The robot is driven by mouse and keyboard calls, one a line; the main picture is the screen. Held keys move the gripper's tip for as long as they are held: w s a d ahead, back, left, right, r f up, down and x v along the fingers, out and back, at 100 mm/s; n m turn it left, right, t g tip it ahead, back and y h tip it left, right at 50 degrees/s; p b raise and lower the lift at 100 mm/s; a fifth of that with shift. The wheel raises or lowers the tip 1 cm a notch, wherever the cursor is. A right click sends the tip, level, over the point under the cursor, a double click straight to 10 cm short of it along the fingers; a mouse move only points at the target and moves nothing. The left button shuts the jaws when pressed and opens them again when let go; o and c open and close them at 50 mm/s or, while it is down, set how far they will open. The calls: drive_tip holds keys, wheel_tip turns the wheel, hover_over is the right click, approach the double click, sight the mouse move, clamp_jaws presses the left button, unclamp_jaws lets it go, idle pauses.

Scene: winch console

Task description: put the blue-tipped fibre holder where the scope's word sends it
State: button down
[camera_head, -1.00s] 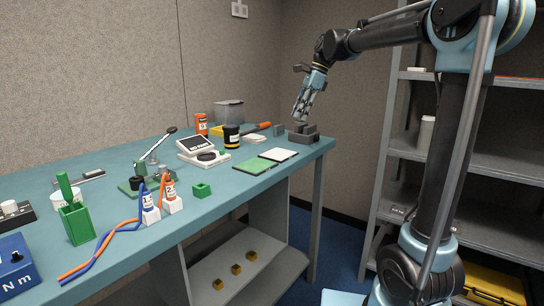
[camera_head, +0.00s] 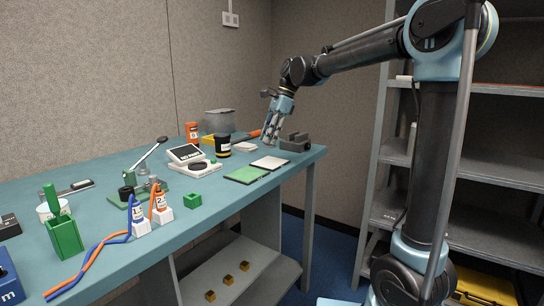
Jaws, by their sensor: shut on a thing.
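My gripper (camera_head: 272,128) is at the back right of the bench, fingers pointing down, just left of a dark grey block-like fixture (camera_head: 297,142). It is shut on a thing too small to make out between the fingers. I cannot pick out a blue tip on it. A white device with a dark screen (camera_head: 186,153), likely the scope, stands mid-bench; its light lettering is too small to read. A green pad (camera_head: 245,175) and a white pad (camera_head: 270,163) lie flat in front of the gripper, both bare.
A black jar (camera_head: 222,146), an orange canister (camera_head: 192,132) and a grey bin (camera_head: 219,121) stand left of my gripper. Blue and orange tubes (camera_head: 93,259) lead to two labelled white-based fittings. A green cube (camera_head: 192,200) sits near the front edge. Shelves (camera_head: 480,165) stand right.

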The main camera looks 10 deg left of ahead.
drive_tip(key=shift+f, duration=3.05)
drive_tip(key=c, duration=1.4)
unclamp_jaws()
drive_tip(key=shift+c, duration=0.2)
